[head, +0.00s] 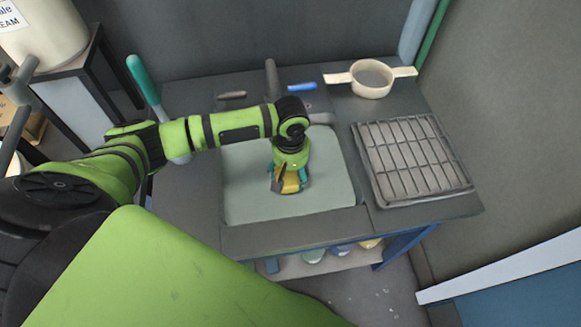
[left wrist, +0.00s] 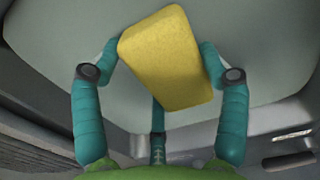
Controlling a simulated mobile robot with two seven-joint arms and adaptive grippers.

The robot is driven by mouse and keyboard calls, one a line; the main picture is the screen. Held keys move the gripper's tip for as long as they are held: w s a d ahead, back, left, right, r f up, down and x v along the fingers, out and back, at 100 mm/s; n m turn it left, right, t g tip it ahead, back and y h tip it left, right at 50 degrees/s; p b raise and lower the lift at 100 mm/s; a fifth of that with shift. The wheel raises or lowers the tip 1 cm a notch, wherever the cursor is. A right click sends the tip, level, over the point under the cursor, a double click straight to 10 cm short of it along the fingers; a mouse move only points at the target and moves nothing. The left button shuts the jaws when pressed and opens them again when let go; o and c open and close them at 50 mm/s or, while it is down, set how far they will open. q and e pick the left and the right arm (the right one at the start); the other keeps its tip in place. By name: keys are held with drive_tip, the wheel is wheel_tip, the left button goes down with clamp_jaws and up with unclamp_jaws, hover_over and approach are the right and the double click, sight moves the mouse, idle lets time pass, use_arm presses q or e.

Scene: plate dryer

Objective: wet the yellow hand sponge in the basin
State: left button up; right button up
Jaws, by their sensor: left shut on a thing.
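The yellow hand sponge (left wrist: 165,60) is a block held between the teal fingers of my left gripper (left wrist: 160,65) in the left wrist view. It is tilted in the grip, with the pale basin surface behind it. In the head view, my left gripper (head: 289,180) points down over the basin (head: 245,170), a pale grey-green sink set in the dark counter. Only part of the sponge (head: 291,184) shows there between the fingers. I cannot tell whether the sponge touches the basin floor. No water is clearly visible. My right gripper is not in view.
A grey slatted drying rack (head: 412,160) lies right of the basin. A cream two-handled strainer (head: 372,79) stands behind it. A teal-handled brush (head: 143,80) is at left.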

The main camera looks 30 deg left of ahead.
use_arm(q)
drive_tip(key=shift+f+b, duration=1)
drive_tip(key=shift+f, duration=2.2)
wheel_tip(320, 180, up, 12)
drive_tip(key=p, duration=1.3)
drive_tip(key=shift+f+p, duration=0.25)
drive_tip(key=shift+p, duration=0.15)
drive_tip(key=shift+r+p, duration=0.75)
drive_tip(key=shift+r, duration=0.05)
drive_tip(key=shift+r+b, duration=0.2)
drive_tip(key=shift+b, duration=0.15)
drive_tip(key=shift+r, duration=0.75)
drive_tip(key=shift+f, duration=0.1)
